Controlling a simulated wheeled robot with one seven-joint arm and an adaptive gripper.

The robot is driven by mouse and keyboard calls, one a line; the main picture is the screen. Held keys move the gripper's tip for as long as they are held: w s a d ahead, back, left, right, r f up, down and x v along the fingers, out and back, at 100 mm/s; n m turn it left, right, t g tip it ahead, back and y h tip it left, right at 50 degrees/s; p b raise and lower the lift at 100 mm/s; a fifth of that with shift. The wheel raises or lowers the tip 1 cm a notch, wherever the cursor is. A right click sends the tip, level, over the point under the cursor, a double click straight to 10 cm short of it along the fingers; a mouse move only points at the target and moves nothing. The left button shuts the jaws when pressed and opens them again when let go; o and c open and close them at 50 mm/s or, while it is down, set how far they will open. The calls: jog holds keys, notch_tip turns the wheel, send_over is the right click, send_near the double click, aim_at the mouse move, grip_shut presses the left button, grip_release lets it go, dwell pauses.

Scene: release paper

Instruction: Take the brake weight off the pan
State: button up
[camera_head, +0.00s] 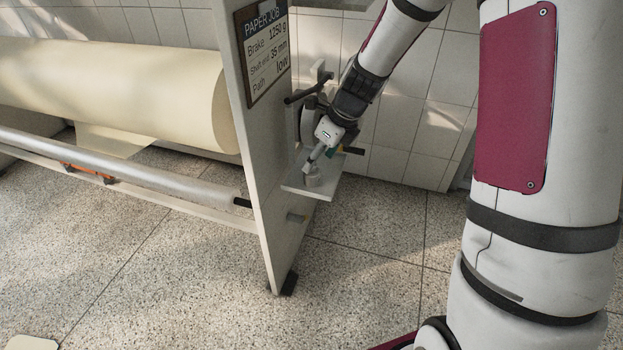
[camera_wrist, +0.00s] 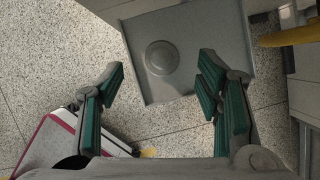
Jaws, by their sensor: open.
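The brake weight (camera_wrist: 161,57) is a small grey round piece with a raised knob. It stands on the pan (camera_wrist: 205,30), a flat grey square plate, in the wrist view. In the head view the weight (camera_head: 313,178) shows on the pan (camera_head: 327,187) beside the machine's end panel. My gripper (camera_wrist: 160,90) is open, its green-padded fingers spread to either side of the weight in the picture. The fingers hold nothing. In the head view my gripper (camera_head: 322,152) is just above the weight; whether it touches the weight is hard to tell there.
A white end panel (camera_head: 262,150) stands left of the pan, with a job sign (camera_head: 265,50) reading "Brake 1250 g". A large paper roll (camera_head: 120,90) and a lower roller (camera_head: 120,168) extend left. A tiled wall (camera_head: 425,110) is behind. Speckled floor lies open below.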

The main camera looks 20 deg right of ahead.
aim_at(312, 173)
jog(key=shift+b+x, duration=1.4)
jog(key=shift+x, duration=1.45)
jog(key=shift+w+d, duration=0.1)
jog(key=shift+c, duration=0.5)
